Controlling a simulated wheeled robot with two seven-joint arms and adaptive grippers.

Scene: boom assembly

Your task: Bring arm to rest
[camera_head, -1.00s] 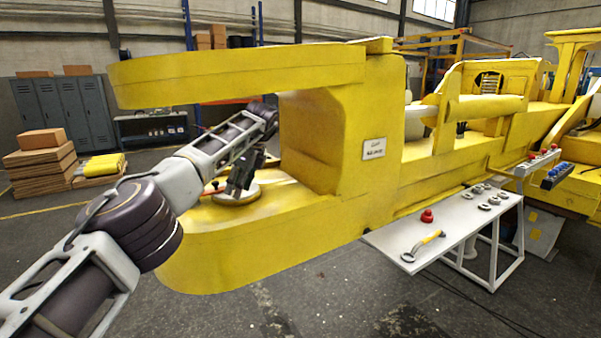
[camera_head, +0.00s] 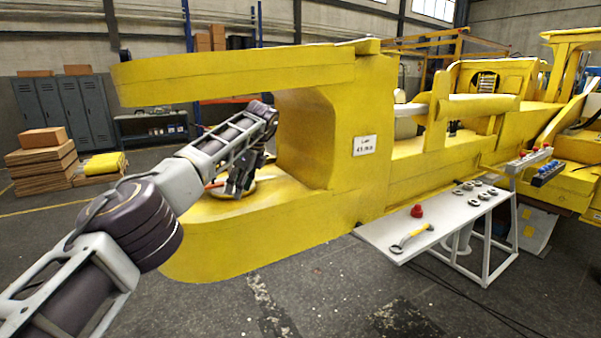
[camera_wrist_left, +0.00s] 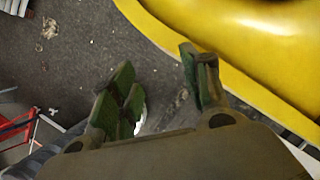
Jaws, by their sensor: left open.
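The yellow boom (camera_head: 350,190) fills the middle of the head view, with an upper and a lower jaw (camera_head: 215,245) open to the left. My left arm reaches into the gap between them from the left. My left gripper (camera_head: 238,184) points down above a round light disc (camera_head: 252,187) on the lower jaw; contact cannot be told. In the left wrist view the left gripper (camera_wrist_left: 160,88) is open with green-padded fingers and nothing between them. The yellow boom surface (camera_wrist_left: 265,40) lies beside the right finger. My right gripper is not in view.
A white table (camera_head: 385,235) with a red knob (camera_head: 416,211), a yellow-handled tool (camera_head: 412,238) and several rings stands right of the boom. Stacked boards (camera_head: 42,165) and lockers (camera_head: 65,108) are at the back left. The floor in front is clear.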

